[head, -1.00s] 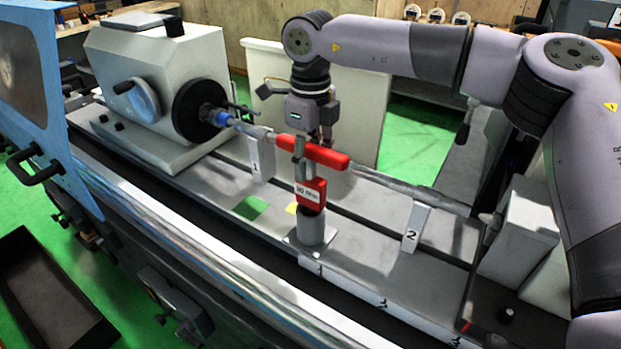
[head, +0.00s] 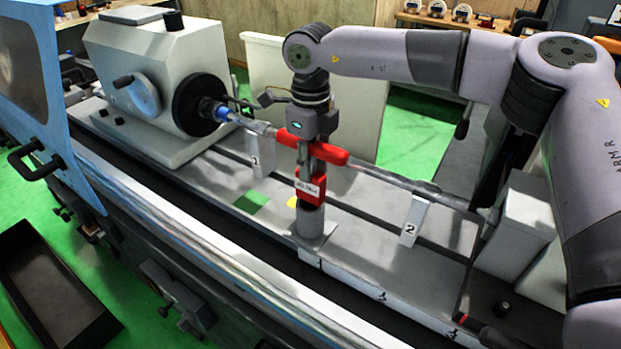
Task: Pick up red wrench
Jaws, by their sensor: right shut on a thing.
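The red wrench (head: 311,189) stands upright in a grey cylindrical holder (head: 311,221) on the machine bed. It has a red crossbar handle (head: 332,154) at its top and a white label on its lower body. My right gripper (head: 307,150) comes down from above and is shut on the wrench near the crossbar. The gripper's fingers partly hide the wrench's upper part. My left gripper is not in view.
A long metal shaft (head: 400,181) runs behind the wrench, near supports marked 1 (head: 259,160) and 2 (head: 411,222). The grey headstock (head: 135,75) stands at the left. An open black tray (head: 50,290) lies at the lower left. A blue-framed door (head: 45,80) stands at the far left.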

